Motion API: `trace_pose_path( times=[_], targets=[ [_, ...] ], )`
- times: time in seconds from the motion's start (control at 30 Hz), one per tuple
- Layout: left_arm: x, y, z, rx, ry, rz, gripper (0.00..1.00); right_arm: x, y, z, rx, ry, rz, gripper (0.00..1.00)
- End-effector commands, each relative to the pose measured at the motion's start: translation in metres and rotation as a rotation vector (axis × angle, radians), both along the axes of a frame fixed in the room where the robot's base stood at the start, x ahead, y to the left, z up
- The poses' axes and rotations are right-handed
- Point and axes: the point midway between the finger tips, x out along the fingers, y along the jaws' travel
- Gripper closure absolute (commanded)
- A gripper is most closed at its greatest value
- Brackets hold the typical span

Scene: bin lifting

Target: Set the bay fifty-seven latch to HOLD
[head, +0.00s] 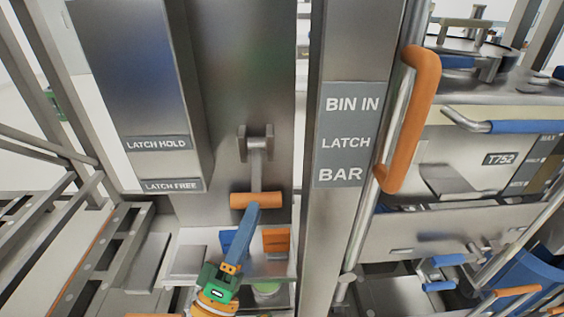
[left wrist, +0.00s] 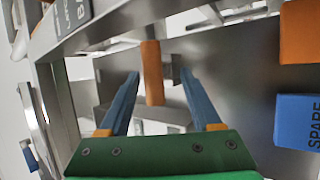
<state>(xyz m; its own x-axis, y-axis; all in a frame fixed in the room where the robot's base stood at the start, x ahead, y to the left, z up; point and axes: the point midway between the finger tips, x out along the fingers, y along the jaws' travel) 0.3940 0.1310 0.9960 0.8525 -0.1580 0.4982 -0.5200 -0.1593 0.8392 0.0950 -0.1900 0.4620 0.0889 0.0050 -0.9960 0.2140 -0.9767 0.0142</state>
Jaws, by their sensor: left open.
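The latch lever (head: 256,172) is a grey arm hanging down from a bracket on a steel post, with an orange crossbar grip (head: 257,200) at its lower end. The grip hangs slightly below the height of the LATCH FREE label (head: 171,186); the LATCH HOLD label (head: 157,143) sits above that one. My left gripper (head: 251,209) has its blue fingertips at the grip from below. In the left wrist view, the open fingers (left wrist: 160,76) stand either side of the orange grip (left wrist: 151,72), with gaps on both sides. My right gripper is not in view.
A post with a BIN IN LATCH BAR sign (head: 348,142) and a big orange handle (head: 411,120) stands right of the lever. An orange block (head: 276,241) and a blue block marked SPARE (left wrist: 301,121) are near the gripper. A bin marked T752 (head: 500,159) is at right.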

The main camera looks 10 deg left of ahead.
Motion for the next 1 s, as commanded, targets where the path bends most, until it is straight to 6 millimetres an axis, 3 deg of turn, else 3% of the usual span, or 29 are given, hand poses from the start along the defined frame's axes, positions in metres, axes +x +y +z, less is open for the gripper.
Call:
trace_pose_path(
  times=[0.13, 0.43, 0.73, 0.77, 1.0],
  targets=[
    [0.005, -0.001, 0.009, -0.007, -0.009, 0.0, 0.35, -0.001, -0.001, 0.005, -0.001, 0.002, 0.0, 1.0],
    [0.053, -0.009, 0.037, -0.005, -0.007, -0.001, 0.35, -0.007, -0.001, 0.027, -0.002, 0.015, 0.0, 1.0],
    [0.06, -0.011, 0.037, -0.005, -0.004, -0.001, 0.35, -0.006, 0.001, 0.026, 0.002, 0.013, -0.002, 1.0],
    [0.06, -0.011, 0.037, -0.005, -0.004, -0.001, 0.38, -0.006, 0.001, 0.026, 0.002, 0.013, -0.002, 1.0],
    [0.06, -0.011, 0.037, -0.004, -0.005, -0.001, 1.0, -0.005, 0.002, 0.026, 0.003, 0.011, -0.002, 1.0]
  ],
)
